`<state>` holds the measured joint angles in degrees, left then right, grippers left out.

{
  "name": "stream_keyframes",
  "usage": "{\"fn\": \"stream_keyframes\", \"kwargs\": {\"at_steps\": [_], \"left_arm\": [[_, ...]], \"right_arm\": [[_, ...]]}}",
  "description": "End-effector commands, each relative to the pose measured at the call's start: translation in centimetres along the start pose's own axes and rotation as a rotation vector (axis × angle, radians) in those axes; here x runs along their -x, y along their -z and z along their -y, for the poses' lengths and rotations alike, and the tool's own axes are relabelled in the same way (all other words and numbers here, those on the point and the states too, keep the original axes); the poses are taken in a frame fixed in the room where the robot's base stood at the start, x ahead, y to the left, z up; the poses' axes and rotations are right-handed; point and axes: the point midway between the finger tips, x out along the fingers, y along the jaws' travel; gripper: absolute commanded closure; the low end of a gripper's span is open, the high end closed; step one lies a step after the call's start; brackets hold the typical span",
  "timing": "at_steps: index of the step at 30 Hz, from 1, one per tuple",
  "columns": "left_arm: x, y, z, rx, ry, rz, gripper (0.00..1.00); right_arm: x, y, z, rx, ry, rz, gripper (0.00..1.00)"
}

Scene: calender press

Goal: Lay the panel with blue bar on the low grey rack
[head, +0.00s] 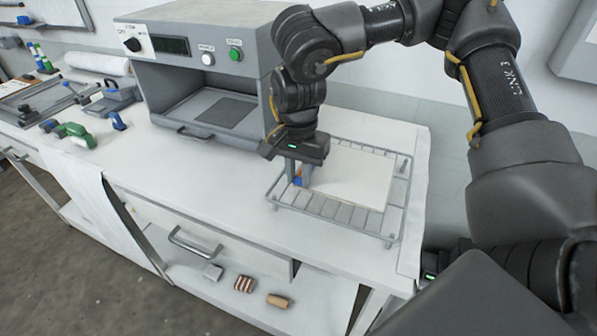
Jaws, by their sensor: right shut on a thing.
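The panel (352,178) is a flat cream-white sheet lying flat over the low grey rack (312,203). A small blue piece, with a little orange beside it, shows at the panel's left edge, at the gripper's fingers. The rack is a low wire frame on the right part of the table. My right gripper (299,176) points down at the panel's left edge and is shut on the panel. Whether the panel fully rests on the bars is hard to tell. My left gripper is not in view.
A grey press (205,75) with a dial and buttons stands behind and left of the rack. Green clamps (75,133) and tools lie on the left of the table (180,185). A drawer handle (192,243) juts out in front. The table front left of the rack is clear.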

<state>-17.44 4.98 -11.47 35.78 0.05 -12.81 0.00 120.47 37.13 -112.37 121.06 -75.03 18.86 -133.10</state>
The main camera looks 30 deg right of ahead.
Motion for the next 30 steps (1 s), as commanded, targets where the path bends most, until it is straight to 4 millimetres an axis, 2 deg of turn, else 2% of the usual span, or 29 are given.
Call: {"fn": "stream_keyframes", "kwargs": {"at_steps": [1,2,6,14,18,23,30], "left_arm": [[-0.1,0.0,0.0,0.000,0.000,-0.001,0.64],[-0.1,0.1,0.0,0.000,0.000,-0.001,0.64],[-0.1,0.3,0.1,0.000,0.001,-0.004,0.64],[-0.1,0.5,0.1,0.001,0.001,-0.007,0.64],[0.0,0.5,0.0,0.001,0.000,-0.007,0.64],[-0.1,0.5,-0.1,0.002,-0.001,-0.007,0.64],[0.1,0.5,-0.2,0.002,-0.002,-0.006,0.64]], "right_arm": [[-0.3,0.0,0.0,0.000,-0.001,0.001,1.00],[-0.2,0.0,0.0,0.000,-0.001,0.001,0.78],[-0.2,0.0,0.0,0.000,-0.001,0.000,0.60],[-0.1,0.0,0.0,0.000,0.000,0.000,0.59],[0.7,0.0,0.1,0.000,0.002,-0.002,0.59],[3.4,0.0,0.1,0.000,0.005,-0.002,0.59],[8.6,0.0,0.1,0.000,0.003,-0.002,0.59]]}}
